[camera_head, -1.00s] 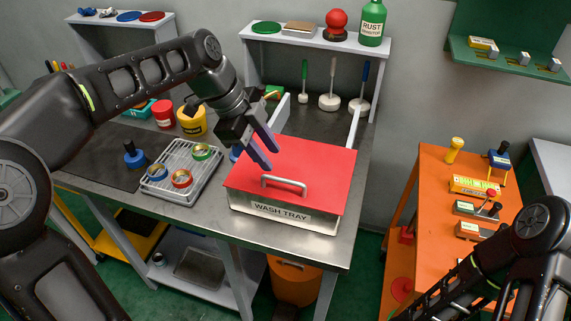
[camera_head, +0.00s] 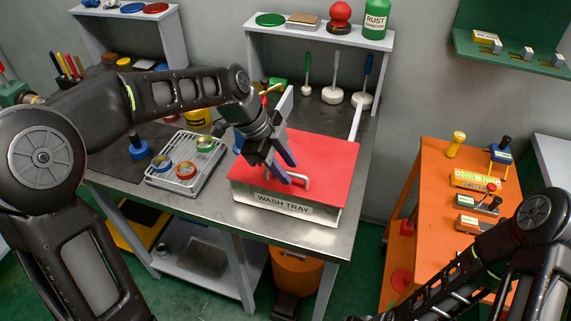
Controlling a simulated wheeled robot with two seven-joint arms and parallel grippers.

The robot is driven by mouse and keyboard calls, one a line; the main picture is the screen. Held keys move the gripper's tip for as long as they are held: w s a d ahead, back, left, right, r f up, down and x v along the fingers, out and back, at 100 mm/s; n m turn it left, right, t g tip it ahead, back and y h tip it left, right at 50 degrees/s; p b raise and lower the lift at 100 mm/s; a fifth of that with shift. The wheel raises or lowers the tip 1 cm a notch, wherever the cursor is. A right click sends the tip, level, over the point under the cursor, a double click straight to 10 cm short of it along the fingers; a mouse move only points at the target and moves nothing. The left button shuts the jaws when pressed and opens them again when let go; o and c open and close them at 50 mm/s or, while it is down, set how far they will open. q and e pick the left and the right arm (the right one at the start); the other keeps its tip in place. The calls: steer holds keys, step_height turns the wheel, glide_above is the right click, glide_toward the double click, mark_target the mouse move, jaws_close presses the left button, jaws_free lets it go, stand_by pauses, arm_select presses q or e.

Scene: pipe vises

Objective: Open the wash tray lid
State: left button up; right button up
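The wash tray (camera_head: 285,206) stands on the metal bench, a pale box with a "WASH TRAY" label on its front. Its flat red lid (camera_head: 325,160) lies closed on top. A grey bar handle (camera_head: 300,179) is fixed near the lid's front edge. My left gripper (camera_head: 287,172) is over the lid, its two purple fingers apart and pointing down at the handle's left end. The fingers partly cover that end; I cannot tell whether they touch it. My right arm shows at the lower right, but its gripper is out of view.
A wire rack (camera_head: 187,172) with several coloured rings stands left of the tray. A grey shelf (camera_head: 318,40) and hanging brushes are behind it. An orange bench (camera_head: 440,200) with tools stands to the right. Bare bench lies in front of the rack.

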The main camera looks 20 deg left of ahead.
arm_select(q)
jaws_close()
stand_by(1.4)
